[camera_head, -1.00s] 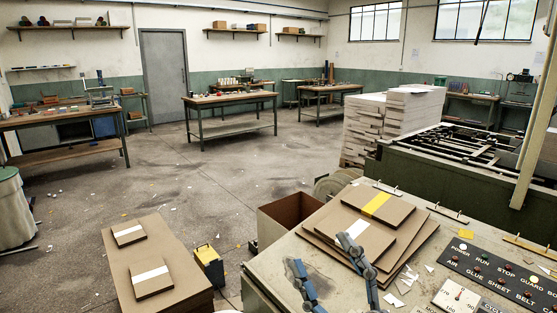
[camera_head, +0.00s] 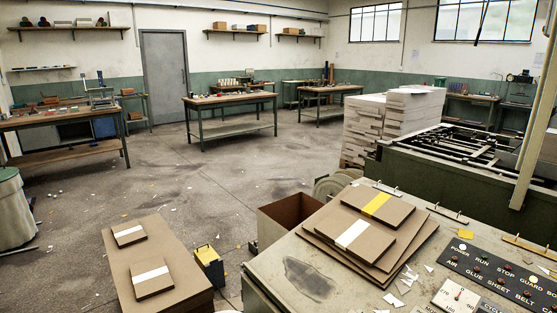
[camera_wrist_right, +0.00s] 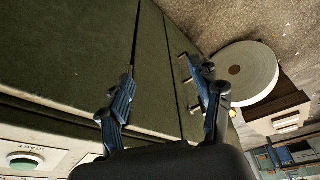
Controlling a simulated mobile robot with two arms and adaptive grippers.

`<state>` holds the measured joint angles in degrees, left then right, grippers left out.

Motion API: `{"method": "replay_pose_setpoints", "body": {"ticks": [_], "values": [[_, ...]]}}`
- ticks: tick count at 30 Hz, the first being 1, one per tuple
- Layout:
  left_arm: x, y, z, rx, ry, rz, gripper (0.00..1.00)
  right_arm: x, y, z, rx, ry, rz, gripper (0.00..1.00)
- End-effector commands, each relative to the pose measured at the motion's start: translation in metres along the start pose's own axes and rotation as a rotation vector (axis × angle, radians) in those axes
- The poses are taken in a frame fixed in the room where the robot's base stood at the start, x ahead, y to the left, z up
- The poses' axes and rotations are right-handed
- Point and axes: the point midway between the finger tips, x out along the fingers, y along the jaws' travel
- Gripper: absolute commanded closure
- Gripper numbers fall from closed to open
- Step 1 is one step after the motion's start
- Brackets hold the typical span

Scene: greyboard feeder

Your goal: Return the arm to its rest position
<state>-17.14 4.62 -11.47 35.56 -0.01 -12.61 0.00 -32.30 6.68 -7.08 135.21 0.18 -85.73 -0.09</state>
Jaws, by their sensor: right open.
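My right gripper (camera_wrist_right: 165,100) shows in the right wrist view with its two blue fingers apart and nothing between them. It faces the green side panel (camera_wrist_right: 70,60) of a machine. Neither gripper shows in the head view now. In the head view, a board with a white band (camera_head: 352,234) and a board with a yellow band (camera_head: 380,205) lie on larger brown sheets (camera_head: 414,240) on the machine top. Two more white-banded boards (camera_head: 129,234) (camera_head: 152,277) lie on a brown stack (camera_head: 188,279) at the lower left.
An open brown box (camera_head: 290,213) stands beside the machine top. A control panel (camera_head: 505,275) and white scraps (camera_head: 396,298) are at the right. A yellow-and-black object (camera_head: 209,265) stands by the brown stack. In the wrist view, a white reel (camera_wrist_right: 243,73) is near the right finger.

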Motion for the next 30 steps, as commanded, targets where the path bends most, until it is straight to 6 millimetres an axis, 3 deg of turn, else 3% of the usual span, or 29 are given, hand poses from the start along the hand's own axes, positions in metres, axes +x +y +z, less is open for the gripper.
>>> {"method": "replay_pose_setpoints", "body": {"ticks": [8,14,21,25,30], "values": [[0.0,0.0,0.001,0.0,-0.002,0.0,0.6,0.097,-0.004,0.021,-0.005,-0.042,-0.005,0.36],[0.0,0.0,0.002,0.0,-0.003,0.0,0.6,0.183,-0.008,0.064,-0.013,-0.08,-0.01,0.36],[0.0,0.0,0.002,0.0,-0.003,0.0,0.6,0.265,-0.012,0.145,-0.024,-0.13,-0.016,0.36],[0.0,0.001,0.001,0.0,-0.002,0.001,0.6,0.294,-0.014,0.197,-0.03,-0.157,-0.019,0.36],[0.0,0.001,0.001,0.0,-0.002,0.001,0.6,0.313,-0.014,0.256,-0.037,-0.183,-0.021,0.36]]}}
